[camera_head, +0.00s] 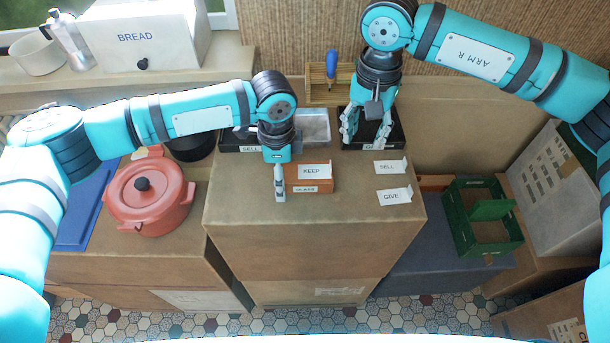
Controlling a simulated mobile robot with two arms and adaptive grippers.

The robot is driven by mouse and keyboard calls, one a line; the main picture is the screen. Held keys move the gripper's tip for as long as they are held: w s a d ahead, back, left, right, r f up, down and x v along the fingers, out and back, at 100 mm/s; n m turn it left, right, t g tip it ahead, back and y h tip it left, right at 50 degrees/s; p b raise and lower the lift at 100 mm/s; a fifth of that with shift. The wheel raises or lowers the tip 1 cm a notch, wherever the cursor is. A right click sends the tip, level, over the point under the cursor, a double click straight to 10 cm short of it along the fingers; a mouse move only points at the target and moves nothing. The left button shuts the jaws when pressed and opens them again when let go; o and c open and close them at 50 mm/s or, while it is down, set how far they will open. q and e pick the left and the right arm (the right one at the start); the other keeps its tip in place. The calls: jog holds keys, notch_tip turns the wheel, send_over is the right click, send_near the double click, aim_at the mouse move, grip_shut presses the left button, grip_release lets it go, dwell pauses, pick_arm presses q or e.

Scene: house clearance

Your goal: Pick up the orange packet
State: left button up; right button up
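The orange packet (325,186) lies on top of the cardboard box in the middle, with a small printed label on its front. A white KEEP card (315,172) overlaps its upper part from this view. My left gripper (280,196) points down at the packet's left end. I see its fingers edge-on, so whether they are apart or hold the packet's end is unclear. My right gripper (366,143) hangs with fingers spread over a black tray (372,148) behind and to the right of the packet.
SELL (390,167) and GIVE (395,196) cards lie on the box's right side. A red pot (148,196) stands left, a green crate (448,215) right. Behind are another black tray (240,146) and a wooden rack (318,96). The box top's front is clear.

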pick_arm(q)
jog(key=c, duration=1.1)
jog(key=shift+c, duration=0.2)
jog(key=shift+r, duration=0.15)
notch_tip(320, 180, up, 9)
jog(key=shift+r, duration=0.1)
jog(key=shift+f, duration=4.55)
jog(key=shift+f, duration=0.2)
jog(key=o, duration=1.3)
jog(key=shift+o, duration=0.2)
